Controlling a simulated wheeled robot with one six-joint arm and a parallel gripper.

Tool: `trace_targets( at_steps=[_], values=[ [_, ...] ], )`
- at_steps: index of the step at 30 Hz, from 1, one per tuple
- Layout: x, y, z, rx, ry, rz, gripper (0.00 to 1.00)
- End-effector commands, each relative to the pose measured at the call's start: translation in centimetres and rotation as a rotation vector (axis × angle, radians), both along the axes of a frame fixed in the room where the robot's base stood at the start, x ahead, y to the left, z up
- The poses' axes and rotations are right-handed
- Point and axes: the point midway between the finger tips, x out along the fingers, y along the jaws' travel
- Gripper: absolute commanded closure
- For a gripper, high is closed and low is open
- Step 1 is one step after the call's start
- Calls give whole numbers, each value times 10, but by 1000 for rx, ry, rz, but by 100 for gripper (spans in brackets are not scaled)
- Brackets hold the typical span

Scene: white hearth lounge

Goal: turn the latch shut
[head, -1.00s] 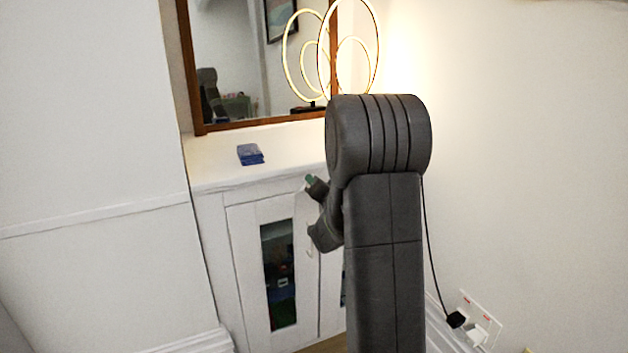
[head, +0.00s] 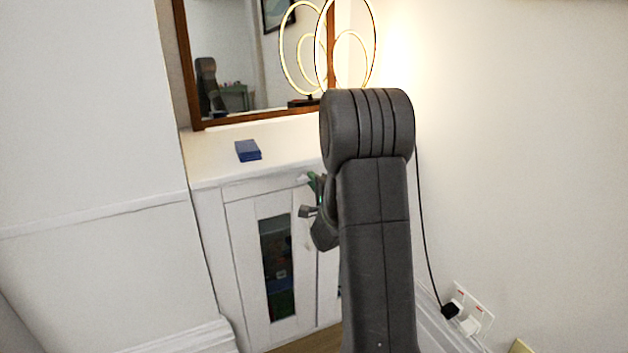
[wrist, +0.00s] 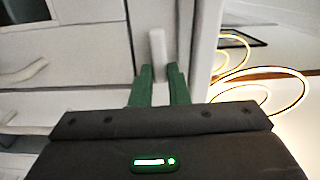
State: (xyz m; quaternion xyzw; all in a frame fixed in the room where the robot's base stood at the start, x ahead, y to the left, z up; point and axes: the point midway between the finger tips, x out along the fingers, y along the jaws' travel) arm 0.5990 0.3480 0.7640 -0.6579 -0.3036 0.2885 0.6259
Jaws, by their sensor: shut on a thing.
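The latch (wrist: 157,48) is a small pale bar on the white cabinet front, close to the edge of its top. In the wrist view its free end reaches down between the green fingertips of my gripper (wrist: 159,82). My gripper is shut on the latch, one finger on each side of it. In the head view my gripper (head: 316,183) is at the upper part of the cabinet (head: 235,215), mostly behind my dark arm, and the latch is too small and covered to make out clearly.
A blue box (head: 248,150) lies on the cabinet top. A ring lamp (head: 300,60) and a framed mirror (head: 235,75) stand behind it. Door handles (wrist: 25,72) stick out beside the fingers. A wall socket with plugs (head: 466,318) is at the lower right.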

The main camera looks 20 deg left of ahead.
Motion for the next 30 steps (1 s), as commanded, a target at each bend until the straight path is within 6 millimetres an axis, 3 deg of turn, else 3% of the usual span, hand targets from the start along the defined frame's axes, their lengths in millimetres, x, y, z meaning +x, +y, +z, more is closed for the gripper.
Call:
trace_targets(
  at_steps=[20,21,24,30],
  values=[
    [0,0,-1,43,52,-1,100],
    [0,0,-1,43,52,-1,84],
    [0,0,-1,42,51,-1,64],
    [0,0,-1,42,51,-1,64]
  ],
)
